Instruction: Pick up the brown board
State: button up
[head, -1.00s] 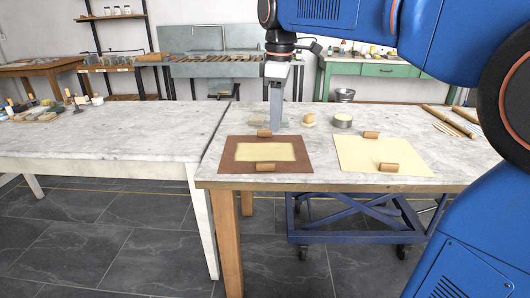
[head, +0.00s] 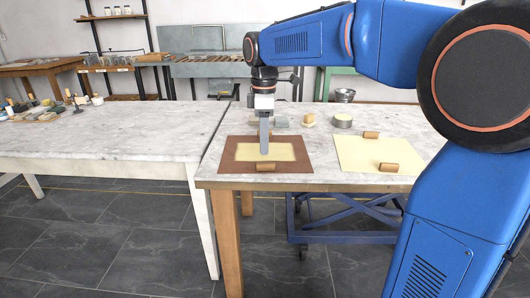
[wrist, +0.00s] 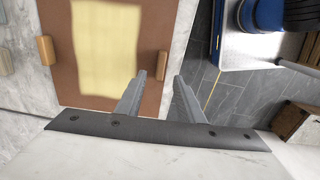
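The brown board (head: 227,160) lies flat on the near table, with a pale yellow sheet (head: 285,152) on it. It also fills the upper left of the wrist view (wrist: 68,70). A small wooden block (head: 266,167) stands at its front edge. My gripper (head: 264,151) points down over the board. In the wrist view its two fingers (wrist: 161,77) are apart and empty, with the front block just beyond the tips.
A cream board (head: 375,154) with two wooden blocks lies to the right on the same table. A round metal tin (head: 342,121) and small items stand behind. Another marble-topped table (head: 110,135) adjoins on the left and is mostly clear.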

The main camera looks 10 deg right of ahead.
aim_at(266, 163)
jog(key=shift+s+d+f, duration=0.1)
jog(key=shift+f, duration=1.7)
jog(key=shift+s+d+f, duration=0.1)
jog(key=shift+f, duration=1.65)
jog(key=shift+w, duration=0.1)
jog(key=shift+c, duration=0.6)
grip_shut()
